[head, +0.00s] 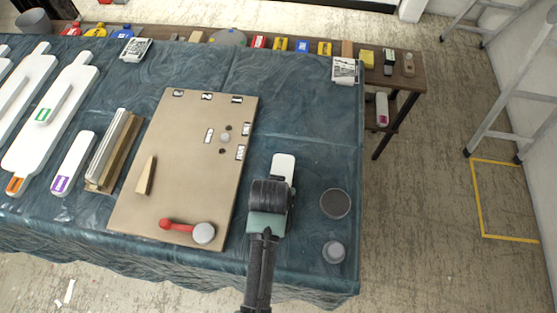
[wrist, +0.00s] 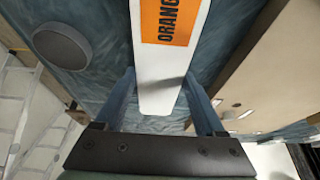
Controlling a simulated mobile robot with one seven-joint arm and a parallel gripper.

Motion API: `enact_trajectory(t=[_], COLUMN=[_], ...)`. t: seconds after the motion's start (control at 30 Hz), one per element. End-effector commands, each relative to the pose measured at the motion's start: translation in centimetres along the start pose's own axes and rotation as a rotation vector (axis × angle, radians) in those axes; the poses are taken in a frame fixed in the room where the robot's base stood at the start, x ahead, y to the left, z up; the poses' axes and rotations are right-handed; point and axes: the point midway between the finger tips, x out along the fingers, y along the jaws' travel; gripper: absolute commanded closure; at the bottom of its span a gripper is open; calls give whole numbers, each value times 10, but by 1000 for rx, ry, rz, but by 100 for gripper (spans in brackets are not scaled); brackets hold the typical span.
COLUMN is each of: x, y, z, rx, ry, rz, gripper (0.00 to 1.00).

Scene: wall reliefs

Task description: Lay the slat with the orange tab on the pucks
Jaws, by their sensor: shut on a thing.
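My gripper (head: 270,197) is over the right part of the cloth-covered table, shut on a white slat (head: 283,167). The slat's rounded far end sticks out past the gripper in the head view; the rest is hidden beneath it. In the wrist view the slat (wrist: 165,85) lies between the two fingers and bears an orange tab (wrist: 170,22) with black lettering, cut off by the frame edge. A large dark puck (head: 336,203) and a smaller grey puck (head: 334,252) sit to the right of the gripper. One puck (wrist: 62,47) shows in the wrist view.
A tan board (head: 180,150) with a red-handled lever (head: 185,226) lies left of the gripper. Further left are a purple-tabbed white slat (head: 72,165) and a large white board (head: 55,120) with a green-tabbed piece on it and an orange mark at its end. Cloth around the pucks is clear.

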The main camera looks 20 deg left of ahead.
Motion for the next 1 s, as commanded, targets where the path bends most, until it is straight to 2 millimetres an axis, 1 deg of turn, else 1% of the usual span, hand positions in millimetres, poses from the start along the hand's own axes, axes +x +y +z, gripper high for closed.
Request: enact_trajectory(t=[0.07, 0.3, 0.7, 0.8, 0.83, 0.9, 0.97, 1.0], x=[4, 4, 15, 14, 15, 15, 15, 15], y=[0, 0, 0, 0, 0, 0, 0, 0], z=[1, 1, 6, 6, 6, 6, 6, 6], rx=[0, 0, 1, 1, 1, 1, 1, 1], ry=[1, 2, 2, 2, 1, 1, 1, 1], rz=[0, 0, 0, 0, 0, 0, 0, 0], gripper=[92, 92, 92, 92, 23, 10, 0, 0])
